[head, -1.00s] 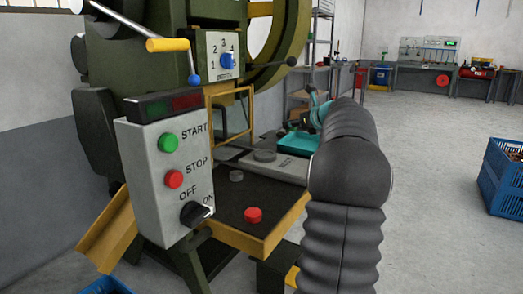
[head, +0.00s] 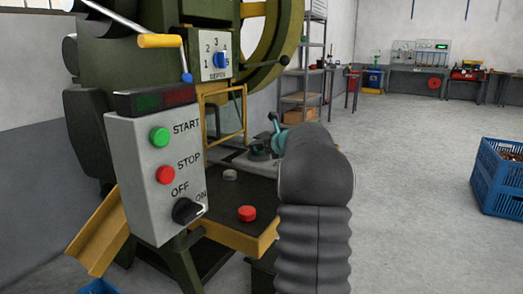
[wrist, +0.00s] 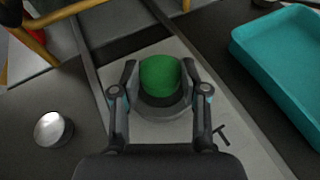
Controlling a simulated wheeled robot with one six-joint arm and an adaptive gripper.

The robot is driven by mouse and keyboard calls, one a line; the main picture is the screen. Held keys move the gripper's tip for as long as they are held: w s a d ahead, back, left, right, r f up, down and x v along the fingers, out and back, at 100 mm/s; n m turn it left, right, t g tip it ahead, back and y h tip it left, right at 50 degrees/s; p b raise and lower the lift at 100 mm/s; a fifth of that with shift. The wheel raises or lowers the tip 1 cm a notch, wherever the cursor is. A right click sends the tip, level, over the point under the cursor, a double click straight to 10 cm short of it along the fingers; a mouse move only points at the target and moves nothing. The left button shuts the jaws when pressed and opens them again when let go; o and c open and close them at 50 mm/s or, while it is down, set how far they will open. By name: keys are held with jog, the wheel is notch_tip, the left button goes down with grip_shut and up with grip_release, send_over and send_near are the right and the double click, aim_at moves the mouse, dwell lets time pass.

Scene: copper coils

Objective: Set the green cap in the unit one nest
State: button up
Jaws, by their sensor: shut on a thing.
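My gripper (wrist: 160,84) is shut on the green cap (wrist: 160,74), with one finger on each side of it. The cap is upright in the wrist view, over a round grey nest (wrist: 166,112) on a pale plate. I cannot tell whether the cap touches the nest. In the head view a round grey nest (head: 259,153) shows just left of my arm. My arm hides the gripper and the green cap there.
A teal tray (wrist: 262,44) lies right of the nest; a grey metal cap (wrist: 53,129) lies left of it. In the head view a red cap (head: 247,213) sits on the press bed near its front edge. The control box (head: 158,180) stands to the left.

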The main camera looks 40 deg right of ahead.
jog(key=shift+f, duration=0.4)
jog(key=o, duration=1.1)
jog(key=shift+r, duration=0.1)
jog(key=shift+r, duration=0.25)
jog(key=shift+s+r, duration=0.15)
jog(key=shift+s, duration=0.05)
jog(key=v, duration=1.1)
jog(key=shift+s, duration=0.25)
